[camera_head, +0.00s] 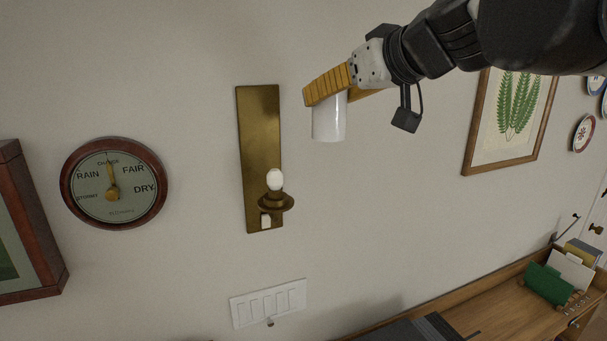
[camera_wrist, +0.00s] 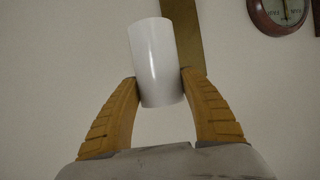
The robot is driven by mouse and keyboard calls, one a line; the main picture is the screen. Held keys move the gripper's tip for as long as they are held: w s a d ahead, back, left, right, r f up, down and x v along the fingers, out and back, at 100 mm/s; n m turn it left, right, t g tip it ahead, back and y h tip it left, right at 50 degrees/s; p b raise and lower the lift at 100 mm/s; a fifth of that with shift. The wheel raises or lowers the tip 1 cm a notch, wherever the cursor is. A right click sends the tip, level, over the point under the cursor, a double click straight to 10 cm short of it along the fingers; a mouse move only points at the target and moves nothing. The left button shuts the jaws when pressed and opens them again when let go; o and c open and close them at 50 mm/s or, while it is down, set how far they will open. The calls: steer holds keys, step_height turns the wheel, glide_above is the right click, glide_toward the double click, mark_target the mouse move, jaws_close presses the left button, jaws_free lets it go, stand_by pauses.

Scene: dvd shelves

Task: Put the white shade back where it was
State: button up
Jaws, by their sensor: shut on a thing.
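The white shade (camera_head: 329,121) is a small smooth cylinder, held upright in the air by my gripper (camera_head: 338,92). In the wrist view, the yellow ridged fingers of my gripper (camera_wrist: 160,88) press on both sides of the white shade (camera_wrist: 154,55). The brass wall sconce (camera_head: 259,130) is a tall plate on the wall, left of the shade. Its bare white bulb (camera_head: 275,180) stands on a round brass cup (camera_head: 276,202), lower and to the left of the shade. The brass plate also shows behind the shade in the wrist view (camera_wrist: 184,30).
A round barometer (camera_head: 114,184) hangs left of the sconce. A switch panel (camera_head: 268,303) is below it. A framed fern picture (camera_head: 512,118) hangs at right. A wooden desk (camera_head: 500,312) with a green card holder (camera_head: 548,284) is lower right. The wall between shade and sconce is clear.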

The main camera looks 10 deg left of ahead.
steer(key=s+a+f+p, duration=0.1)
steer(key=s+a+f, duration=0.1)
steer(key=a, duration=0.1)
steer(key=p, duration=0.1)
glide_above(276, 171)
steer(key=f, duration=0.3)
steer(key=shift+w+a+f, duration=0.1)
steer(key=shift+w+f, duration=0.1)
steer(key=shift+f, duration=0.2)
steer(key=shift+s+f, duration=0.1)
steer(key=shift+f, duration=0.05)
step_height(276, 171, down, 3)
steer(key=shift+s+f+p, duration=0.1)
steer(key=shift+p, duration=0.65)
steer(key=shift+f, duration=0.35)
steer(key=shift+f+b, duration=0.5)
steer(key=shift+f, duration=0.1)
steer(key=o, duration=1.2)
